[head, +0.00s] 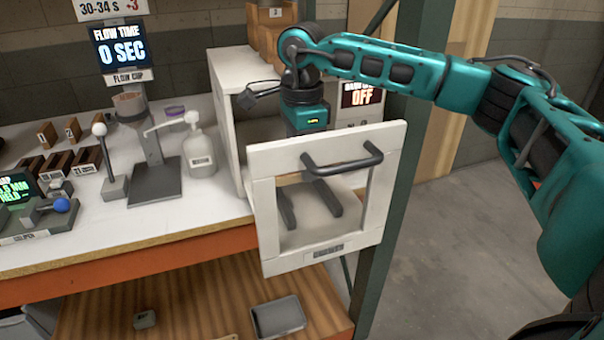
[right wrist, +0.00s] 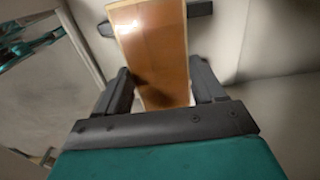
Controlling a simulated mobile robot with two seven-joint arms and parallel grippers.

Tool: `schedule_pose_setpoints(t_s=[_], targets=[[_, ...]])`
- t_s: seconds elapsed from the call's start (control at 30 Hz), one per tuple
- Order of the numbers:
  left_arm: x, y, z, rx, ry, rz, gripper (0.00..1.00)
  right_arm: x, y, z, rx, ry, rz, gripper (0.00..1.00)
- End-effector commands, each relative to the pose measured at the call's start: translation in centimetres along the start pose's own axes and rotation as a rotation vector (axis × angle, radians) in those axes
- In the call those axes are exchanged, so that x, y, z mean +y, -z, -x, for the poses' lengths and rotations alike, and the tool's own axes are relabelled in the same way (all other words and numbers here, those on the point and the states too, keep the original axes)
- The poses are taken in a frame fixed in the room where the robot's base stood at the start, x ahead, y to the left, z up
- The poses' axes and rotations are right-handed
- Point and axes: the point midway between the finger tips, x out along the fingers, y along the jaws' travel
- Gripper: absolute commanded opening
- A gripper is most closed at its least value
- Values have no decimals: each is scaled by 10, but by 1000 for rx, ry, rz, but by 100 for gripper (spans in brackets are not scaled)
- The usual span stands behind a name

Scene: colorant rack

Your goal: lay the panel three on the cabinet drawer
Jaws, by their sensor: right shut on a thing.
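The white cabinet drawer (head: 270,225) is pulled out toward me. Its framed front has a dark handle and a label, and two dark bars (head: 327,197) show on its floor through the opening. My right gripper (right wrist: 163,68) is shut on an orange-brown panel with a pale border, panel three (right wrist: 158,35), though no number is readable on it. In the head view the teal gripper body (head: 305,112) points down behind the drawer front, which hides the fingers and panel. In the right wrist view the panel crosses a dark bar; I cannot tell whether they touch. My left gripper is out of view.
The white cabinet (head: 228,110) stands on the bench's right end, beside a green post (head: 375,275). A pump bottle (head: 200,150), a flow cup stand (head: 155,180) and small numbered blocks are to its left. Boxes sit on top.

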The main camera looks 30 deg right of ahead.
Motion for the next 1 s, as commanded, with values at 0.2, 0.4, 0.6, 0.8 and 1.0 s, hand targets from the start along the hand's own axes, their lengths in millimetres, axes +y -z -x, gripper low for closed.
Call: schedule_pose_setpoints(t_s=[0.2, 0.4, 0.6, 0.8, 1.0], targets=[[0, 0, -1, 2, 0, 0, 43, 1, 0, -33, 1, -4, 0, 36], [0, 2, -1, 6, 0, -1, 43, 0, 0, -41, 0, 0, 1, 36], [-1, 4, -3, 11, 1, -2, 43, 0, 0, -42, 0, -1, 0, 36], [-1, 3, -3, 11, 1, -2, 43, 0, 0, -43, 1, -2, 1, 81], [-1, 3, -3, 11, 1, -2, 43, 0, 0, -43, 1, -2, 1, 94]])
